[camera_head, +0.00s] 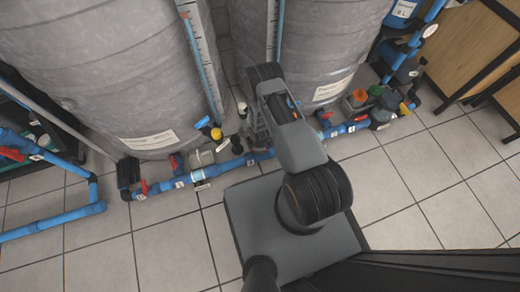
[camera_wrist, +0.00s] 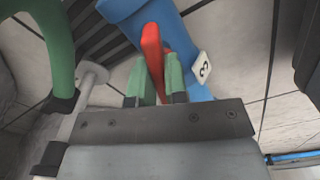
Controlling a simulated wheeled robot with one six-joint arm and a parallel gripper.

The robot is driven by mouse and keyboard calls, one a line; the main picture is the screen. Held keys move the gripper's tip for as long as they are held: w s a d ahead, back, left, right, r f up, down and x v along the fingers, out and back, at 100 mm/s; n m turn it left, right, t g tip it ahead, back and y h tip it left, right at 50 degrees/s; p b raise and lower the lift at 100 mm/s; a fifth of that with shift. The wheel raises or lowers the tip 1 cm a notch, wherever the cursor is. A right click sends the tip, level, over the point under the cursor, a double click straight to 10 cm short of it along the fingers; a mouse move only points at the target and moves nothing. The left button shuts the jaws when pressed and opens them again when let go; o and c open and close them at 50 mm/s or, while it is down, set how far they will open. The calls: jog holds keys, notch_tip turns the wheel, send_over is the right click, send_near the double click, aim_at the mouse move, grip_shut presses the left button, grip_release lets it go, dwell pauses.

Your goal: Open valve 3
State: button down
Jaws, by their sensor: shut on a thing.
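In the wrist view, the red handle (camera_wrist: 152,45) of valve 3 stands in front of a blue pipe (camera_wrist: 185,35). A white tag (camera_wrist: 203,68) marked "3" is on the pipe, right of the handle. My gripper (camera_wrist: 156,77) has its two green fingers on either side of the handle and is shut on it. The handle's lower part and the valve body are hidden behind the fingers and the gripper's front plate. In the head view, my arm hides the gripper and I cannot make out valve 3.
Large grey tanks (camera_head: 100,70) stand behind the blue floor piping (camera_head: 215,170). Another red handle (camera_head: 145,187) is at the left on the piping. Coloured-top devices (camera_head: 358,97) and a wooden shelf unit (camera_head: 475,50) are at the right. Tiled floor (camera_head: 430,170) is clear at the right front.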

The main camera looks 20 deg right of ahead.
jog(key=shift+n, duration=2)
jog(key=shift+a, duration=0.1)
jog(key=c, duration=1.1)
grip_release()
jog(key=shift+c, duration=0.2)
jog(key=shift+r, duration=0.1)
notch_tip(320, 180, up, 14)
jog(key=p, duration=0.6)
jog(key=shift+p, duration=0.4)
